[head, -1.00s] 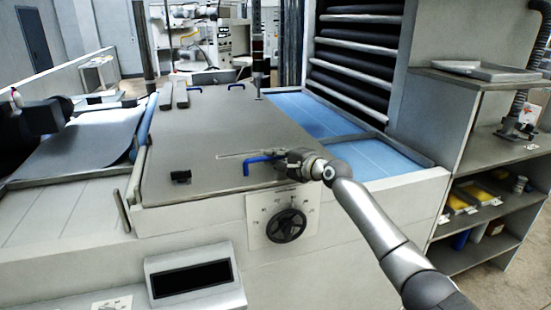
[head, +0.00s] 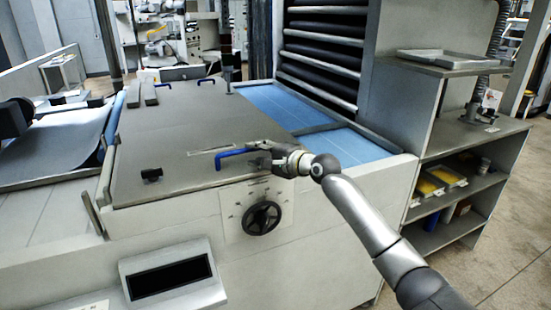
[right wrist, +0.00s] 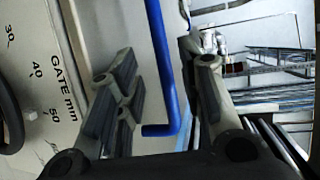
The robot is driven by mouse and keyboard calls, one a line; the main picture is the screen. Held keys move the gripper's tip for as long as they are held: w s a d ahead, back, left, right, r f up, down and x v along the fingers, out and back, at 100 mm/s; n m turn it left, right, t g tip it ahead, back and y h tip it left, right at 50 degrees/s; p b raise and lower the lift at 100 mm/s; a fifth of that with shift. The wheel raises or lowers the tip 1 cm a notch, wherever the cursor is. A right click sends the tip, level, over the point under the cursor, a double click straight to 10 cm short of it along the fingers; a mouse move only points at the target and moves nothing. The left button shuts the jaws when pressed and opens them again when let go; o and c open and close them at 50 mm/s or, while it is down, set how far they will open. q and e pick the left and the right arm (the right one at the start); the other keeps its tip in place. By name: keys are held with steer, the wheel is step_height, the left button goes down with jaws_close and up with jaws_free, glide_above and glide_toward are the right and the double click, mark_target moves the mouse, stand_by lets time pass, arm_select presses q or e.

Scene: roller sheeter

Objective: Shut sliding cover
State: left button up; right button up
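The sliding cover (head: 185,125) is a flat dark grey plate on top of the machine, with blue belt showing beyond its right edge. A blue bar handle (head: 235,158) stands at its front right. My right gripper (head: 262,150) is at the right end of this handle. In the right wrist view, the blue handle (right wrist: 158,70) passes between the spread fingers of the gripper (right wrist: 158,58), with room visible on both sides. Whether a finger touches it is unclear. My left gripper is in neither current view.
A black hand wheel (head: 262,217) and a display box (head: 172,275) are on the machine's front. Blue belt (head: 345,147) lies to the right, before a shelf unit (head: 455,140).

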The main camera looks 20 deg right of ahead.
steer(key=v, duration=0.7)
steer(key=shift+s, duration=0.2)
